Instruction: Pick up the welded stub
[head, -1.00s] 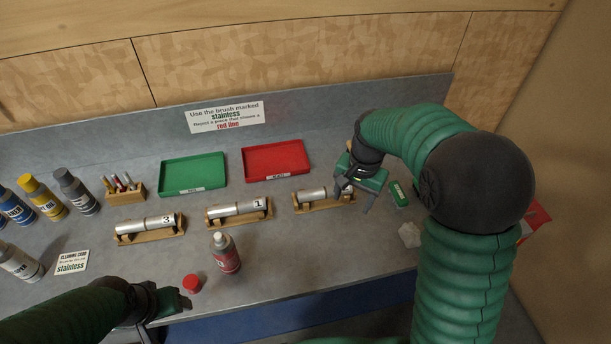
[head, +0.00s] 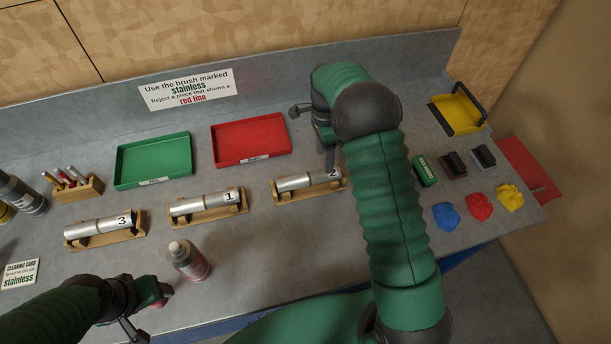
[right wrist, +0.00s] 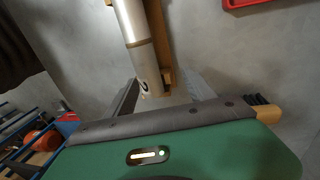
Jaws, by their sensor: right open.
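Three silver welded stubs lie in wooden cradles on the grey bench: stub 3 (head: 98,226) at left, stub 1 (head: 205,203) in the middle, stub 2 (head: 302,182) at right. My right gripper (head: 312,135) is open and empty, above and behind the right end of stub 2. In the right wrist view, a stub (right wrist: 138,40) on its cradle (right wrist: 160,35) points at the gripper, its near end showing between the spread fingers.
A green tray (head: 153,184) and a red tray (head: 251,162) stand behind the cradles. Brushes (head: 426,170), coloured cloths (head: 478,207) and a yellow tray (head: 460,128) are at right.

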